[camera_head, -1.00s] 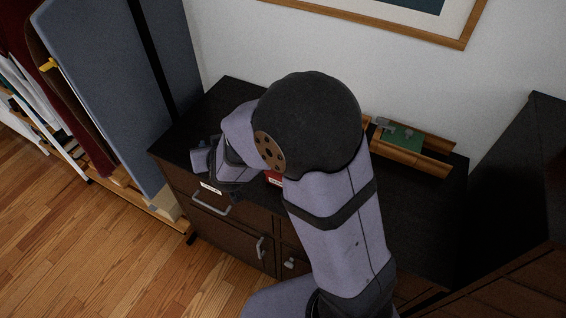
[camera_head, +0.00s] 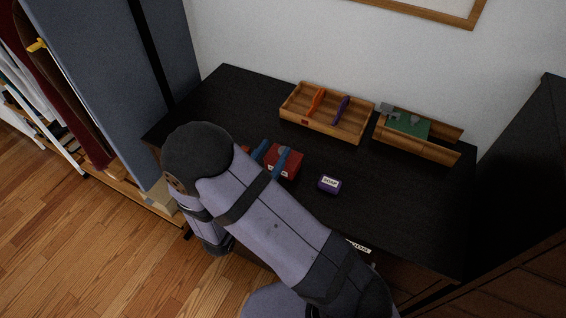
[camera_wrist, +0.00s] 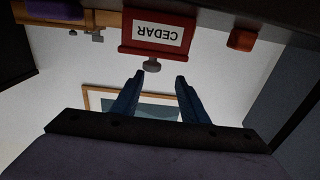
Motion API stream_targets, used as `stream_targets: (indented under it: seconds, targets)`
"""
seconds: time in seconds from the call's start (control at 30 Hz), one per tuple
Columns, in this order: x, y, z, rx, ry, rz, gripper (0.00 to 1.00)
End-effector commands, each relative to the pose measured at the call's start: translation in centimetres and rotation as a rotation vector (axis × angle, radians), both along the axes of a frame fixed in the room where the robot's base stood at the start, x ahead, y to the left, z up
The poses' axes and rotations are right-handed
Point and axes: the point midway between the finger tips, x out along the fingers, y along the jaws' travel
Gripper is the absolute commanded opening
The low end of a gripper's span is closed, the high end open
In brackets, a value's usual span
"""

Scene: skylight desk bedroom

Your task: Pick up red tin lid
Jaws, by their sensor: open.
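The red tin (camera_head: 294,163) stands on the black dresser top, right of my arm in the head view. In the wrist view the tin (camera_wrist: 127,42) appears upside down with a white CEDAR label. Its red lid (camera_wrist: 150,53) is on it, with a grey knob (camera_wrist: 152,66). My gripper (camera_wrist: 159,77) is open, with two blue fingers pointing at the lid. The knob lies just ahead of the gap between the fingertips. In the head view the blue fingers (camera_head: 273,155) overlap the tin's left part. I cannot tell whether they touch it.
A purple SOAP box (camera_head: 330,186) stands right of the tin. Behind are a wooden tray (camera_head: 318,126) with orange and purple items and a wooden holder (camera_head: 427,151) with a green piece. The dresser top (camera_head: 395,205) is free at right. A blue-grey panel (camera_head: 100,60) stands at left.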

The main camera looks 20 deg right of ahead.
Motion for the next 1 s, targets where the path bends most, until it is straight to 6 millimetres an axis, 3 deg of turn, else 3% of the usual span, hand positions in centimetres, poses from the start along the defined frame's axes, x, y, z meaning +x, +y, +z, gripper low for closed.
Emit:
stream_targets:
  seconds: [0.03, 0.17, 0.5, 0.77, 1.0]
  targets:
    - [-0.6, -0.6, -1.4, 0.015, 0.021, -0.018, 0.43]
    - [-1.2, -1.1, -2.0, 0.022, 0.026, -0.035, 0.43]
    - [-0.1, -2.7, -2.0, 0.021, 0.029, -0.043, 0.43]
    - [0.6, -2.9, -1.6, 0.021, 0.022, -0.036, 0.43]
    - [2.6, -4.8, -1.0, 0.021, 0.02, -0.037, 0.43]
